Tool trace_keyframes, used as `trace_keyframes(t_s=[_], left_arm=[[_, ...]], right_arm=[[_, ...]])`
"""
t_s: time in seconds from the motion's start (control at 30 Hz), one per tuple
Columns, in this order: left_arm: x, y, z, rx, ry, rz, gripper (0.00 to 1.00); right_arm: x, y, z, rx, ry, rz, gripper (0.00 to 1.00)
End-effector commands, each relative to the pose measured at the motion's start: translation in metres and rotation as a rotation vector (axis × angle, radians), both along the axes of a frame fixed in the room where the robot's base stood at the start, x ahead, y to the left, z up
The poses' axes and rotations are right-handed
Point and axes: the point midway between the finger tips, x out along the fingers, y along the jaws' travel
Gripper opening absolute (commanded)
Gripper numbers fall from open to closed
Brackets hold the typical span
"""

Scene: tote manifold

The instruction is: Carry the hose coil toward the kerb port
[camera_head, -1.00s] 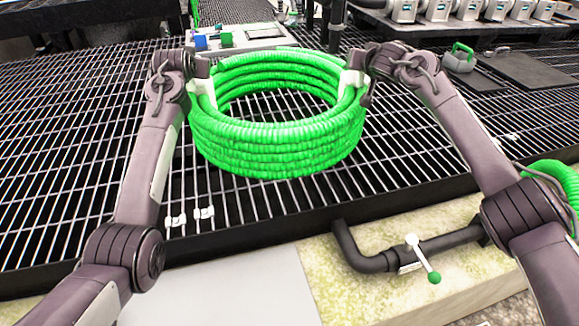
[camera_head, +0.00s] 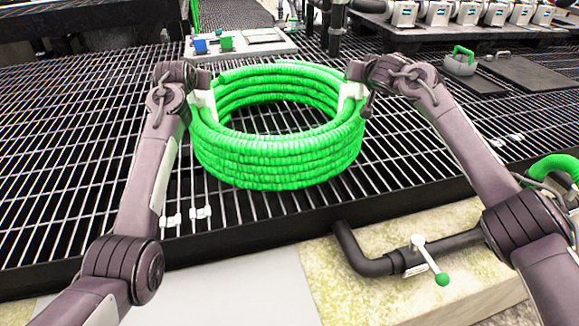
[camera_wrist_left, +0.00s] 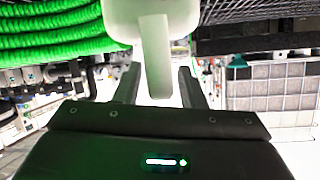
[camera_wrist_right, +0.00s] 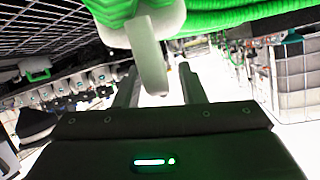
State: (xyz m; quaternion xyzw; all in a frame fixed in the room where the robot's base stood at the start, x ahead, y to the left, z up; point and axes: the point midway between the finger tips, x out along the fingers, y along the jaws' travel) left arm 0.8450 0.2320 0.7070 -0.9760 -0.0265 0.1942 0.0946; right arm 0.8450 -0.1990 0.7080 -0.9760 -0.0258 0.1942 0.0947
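The bright green hose coil (camera_head: 277,160) lies level over the metal grating in the head view, with a pale handle on each side. My left gripper (camera_head: 203,92) is at its left handle (camera_wrist_left: 155,55), which sits between the fingers in the left wrist view. My right gripper (camera_head: 357,88) is at the right handle (camera_wrist_right: 148,55), also between the fingers in the right wrist view. I cannot tell whether the coil's underside touches the grating. I cannot identify the kerb port with certainty.
A black pipe with a green-tipped valve lever (camera_head: 430,262) runs along the stone kerb (camera_head: 340,285) in front. A panel with blue and green blocks (camera_head: 240,43) stands behind the coil. A grey weight with green handle (camera_head: 461,62) is back right. Grating (camera_head: 80,150) left is mostly clear.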

Motion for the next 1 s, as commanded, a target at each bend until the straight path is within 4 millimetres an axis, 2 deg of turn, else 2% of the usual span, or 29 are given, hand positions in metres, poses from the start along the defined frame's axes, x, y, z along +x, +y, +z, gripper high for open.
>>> trace_keyframes(t_s=[0.27, 0.43, 1.0], left_arm=[[-0.001, 0.000, 0.000, 0.000, 0.000, 0.000, 0.36], [-0.010, -0.001, 0.004, 0.000, -0.001, 0.001, 0.36], [-0.095, -0.009, 0.038, 0.001, -0.001, 0.000, 0.36]], right_arm=[[0.000, 0.000, 0.000, 0.000, 0.000, 0.001, 0.36], [0.000, 0.000, 0.000, 0.000, 0.001, 0.001, 0.36], [0.000, 0.000, 0.000, 0.000, 0.000, 0.001, 0.36]])
